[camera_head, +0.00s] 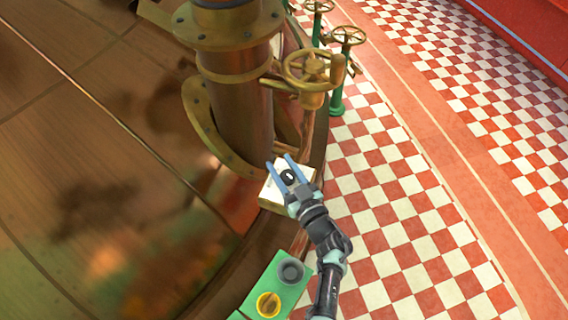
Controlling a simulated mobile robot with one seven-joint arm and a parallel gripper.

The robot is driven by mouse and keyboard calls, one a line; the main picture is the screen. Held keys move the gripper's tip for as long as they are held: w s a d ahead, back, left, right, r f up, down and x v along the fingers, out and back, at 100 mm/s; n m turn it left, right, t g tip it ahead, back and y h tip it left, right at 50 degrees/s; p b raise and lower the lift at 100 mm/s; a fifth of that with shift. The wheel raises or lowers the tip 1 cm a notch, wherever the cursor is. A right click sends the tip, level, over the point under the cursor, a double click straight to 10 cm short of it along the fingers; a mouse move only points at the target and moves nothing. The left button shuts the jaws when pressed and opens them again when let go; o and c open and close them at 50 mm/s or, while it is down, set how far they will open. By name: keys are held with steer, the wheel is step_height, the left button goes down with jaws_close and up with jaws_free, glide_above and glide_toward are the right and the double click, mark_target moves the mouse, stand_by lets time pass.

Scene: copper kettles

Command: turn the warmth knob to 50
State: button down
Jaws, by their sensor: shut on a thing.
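A small cream box (272,194) with brass-coloured sides sits at the rim of the copper kettle, below the thick copper pipe. A dark round knob (288,177) with a pale mark is on its top. My gripper (279,164) is over the box, with its two blue fingers on either side of the knob, shut on it. The fingers and wrist hide part of the box. No scale or number can be read, so I cannot tell the knob's setting or confirm its label.
A green panel (262,281) with a grey knob (291,271) and a yellow knob (268,304) lies below, left of my arm. Brass valve wheels (308,68) stand above. The copper pipe (240,110) rises close by. The checkered floor (400,200) at right is clear.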

steer(key=shift+a+r+n+g+y, duration=0.1)
steer(key=shift+n+g+y, duration=0.45)
steer(key=shift+y, duration=0.25)
steer(key=shift+c, duration=1.9)
jaws_free()
steer(key=shift+s, duration=0.1)
steer(key=shift+s, duration=0.1)
steer(key=v, duration=1.2)
steer(key=shift+s+d+p, duration=0.25)
steer(key=shift+s+p, duration=0.05)
steer(key=shift+p, duration=0.15)
